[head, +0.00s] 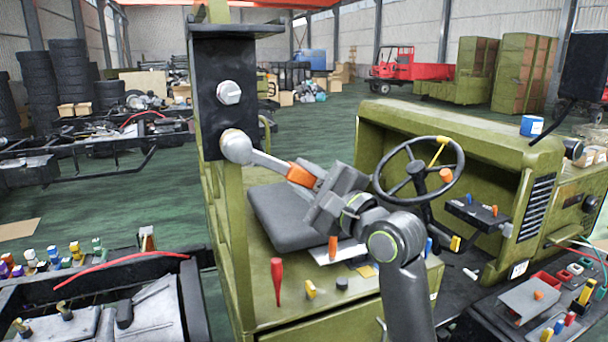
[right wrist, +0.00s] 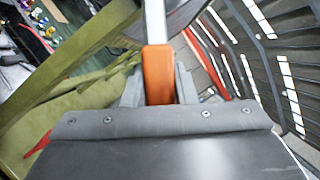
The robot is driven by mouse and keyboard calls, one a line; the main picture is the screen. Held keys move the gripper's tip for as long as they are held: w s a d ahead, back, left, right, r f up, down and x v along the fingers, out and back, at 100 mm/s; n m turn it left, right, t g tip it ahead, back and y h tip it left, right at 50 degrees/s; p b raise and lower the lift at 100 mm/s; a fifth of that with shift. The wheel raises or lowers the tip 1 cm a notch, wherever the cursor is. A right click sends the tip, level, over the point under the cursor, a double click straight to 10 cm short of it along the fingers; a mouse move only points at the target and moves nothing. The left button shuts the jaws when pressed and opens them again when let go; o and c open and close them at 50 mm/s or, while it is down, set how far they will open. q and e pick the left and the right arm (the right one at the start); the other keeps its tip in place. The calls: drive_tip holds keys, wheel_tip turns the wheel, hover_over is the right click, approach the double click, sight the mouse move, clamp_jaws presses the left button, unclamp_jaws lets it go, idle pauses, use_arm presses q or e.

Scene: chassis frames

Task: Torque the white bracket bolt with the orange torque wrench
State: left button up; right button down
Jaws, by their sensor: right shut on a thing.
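The orange torque wrench (head: 299,175) has an orange grip, a grey shaft and a round pale head. My right gripper (head: 309,183) is shut on the orange grip, which also shows between the fingers in the right wrist view (right wrist: 158,76). The shaft slants up left, and the head lies in front of the lower part of a black bracket plate (head: 212,115). A white hex bolt (head: 229,92) sits in the plate, just above the wrench head and apart from it. Whether the head touches the plate or covers another bolt cannot be told. My left gripper is not in view.
A green post (head: 222,230) carries the plate. Behind my right arm are a grey seat (head: 285,217) and a steering wheel (head: 418,172). A red-handled tool (head: 276,281) stands on the green vehicle. A black chassis tray (head: 195,310) with parts lies at lower left.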

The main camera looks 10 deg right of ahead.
drive_tip(key=shift+r+p, duration=0.1)
drive_tip(key=shift+p, duration=0.4)
idle(0.7)
drive_tip(key=shift+w+a+p, duration=0.15)
drive_tip(key=shift+w+p, duration=0.4)
drive_tip(key=shift+p, duration=0.2)
idle(1.1)
drive_tip(key=shift+w+a, duration=0.1)
drive_tip(key=shift+w, duration=0.2)
idle(0.7)
idle(0.5)
drive_tip(key=shift+s+a+f+m+t, duration=0.15)
drive_tip(key=shift+a+f+m+t, duration=0.15)
drive_tip(key=shift+a+f+m, duration=0.4)
drive_tip(key=shift+s+a+f+m+t, duration=0.15)
drive_tip(key=shift+f+m+t, duration=0.25)
drive_tip(key=shift+m, duration=0.5)
drive_tip(key=shift+f, duration=0.2)
